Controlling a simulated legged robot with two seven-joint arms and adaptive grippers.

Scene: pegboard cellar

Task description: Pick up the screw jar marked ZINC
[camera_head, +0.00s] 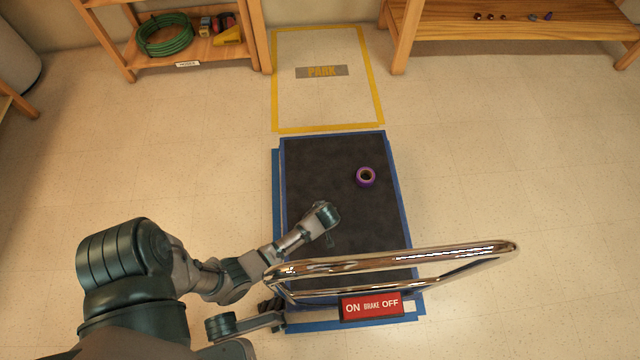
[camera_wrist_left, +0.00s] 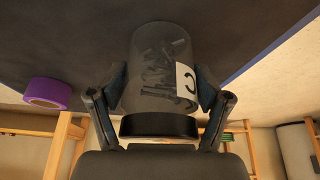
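The screw jar (camera_wrist_left: 155,75) is a clear jar with a black lid and screws inside, close up in the left wrist view. Its white label shows only the letter C; the rest is turned away. My left gripper (camera_wrist_left: 160,90) has a finger on each side of the jar, both seeming to touch it. In the head view my left gripper (camera_head: 329,232) hangs over the dark mat (camera_head: 310,165), mostly hidden by its wrist. I cannot tell whether the jar is clear of the mat. An arm part of mine near the handle's left end may carry my right gripper, but its fingers are unclear.
A purple tape roll (camera_head: 366,177) lies on the mat to the right. A chrome handle (camera_head: 400,262) with a red brake sign (camera_head: 371,306) crosses in front. Wooden shelves (camera_head: 190,58) and a yellow-taped PARK area (camera_head: 321,72) lie beyond; the floor on the right is clear.

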